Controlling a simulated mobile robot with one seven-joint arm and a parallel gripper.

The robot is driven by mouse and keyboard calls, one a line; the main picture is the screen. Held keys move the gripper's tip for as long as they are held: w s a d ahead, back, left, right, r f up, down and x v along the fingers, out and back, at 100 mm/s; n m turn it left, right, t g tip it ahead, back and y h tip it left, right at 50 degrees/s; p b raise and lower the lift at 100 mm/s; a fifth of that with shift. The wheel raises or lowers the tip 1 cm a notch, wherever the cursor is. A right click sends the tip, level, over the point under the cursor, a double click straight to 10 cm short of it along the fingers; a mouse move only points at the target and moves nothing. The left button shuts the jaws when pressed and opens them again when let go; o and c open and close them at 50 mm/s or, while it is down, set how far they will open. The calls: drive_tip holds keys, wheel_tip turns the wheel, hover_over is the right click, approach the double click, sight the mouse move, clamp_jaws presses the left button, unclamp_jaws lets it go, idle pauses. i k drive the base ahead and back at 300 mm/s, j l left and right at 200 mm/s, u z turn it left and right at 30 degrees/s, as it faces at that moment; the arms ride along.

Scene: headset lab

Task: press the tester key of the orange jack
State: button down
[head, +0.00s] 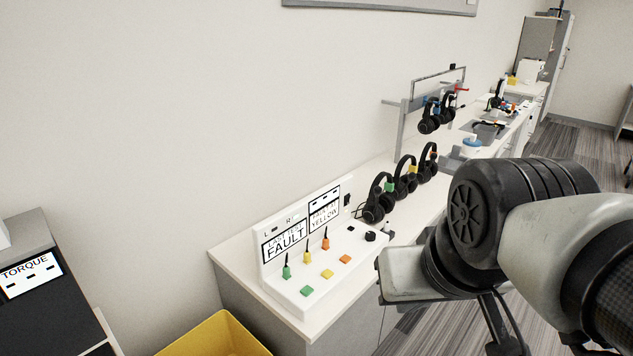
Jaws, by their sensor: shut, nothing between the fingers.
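The white tester (285,290) stands on the near end of the bench. Its screens read FAULT and YELLOW. Green, yellow and orange jacks with black leads stand upright in a row; the orange jack (326,243) is the farthest right. In front of them lie square green, yellow and orange keys. The orange key (345,259) is uncovered, and nothing touches it. My gripper (384,294) is shut and empty, right of the tester and apart from the orange key in the picture. Its fingertips are hard to make out.
Headsets with coloured bands (405,180) stand behind the tester along the wall. A black knob (370,236) is at the tester's right end. A yellow bin (215,337) sits below the bench's left end. A TORQUE panel (31,274) is at far left.

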sight(346, 259)
drive_tip(key=u, duration=1.45)
drive_tip(key=i+l, duration=0.1)
drive_tip(key=l, duration=0.55)
drive_tip(key=i+l, duration=0.1)
drive_tip(key=l, duration=1.25)
drive_tip(key=i, duration=0.05)
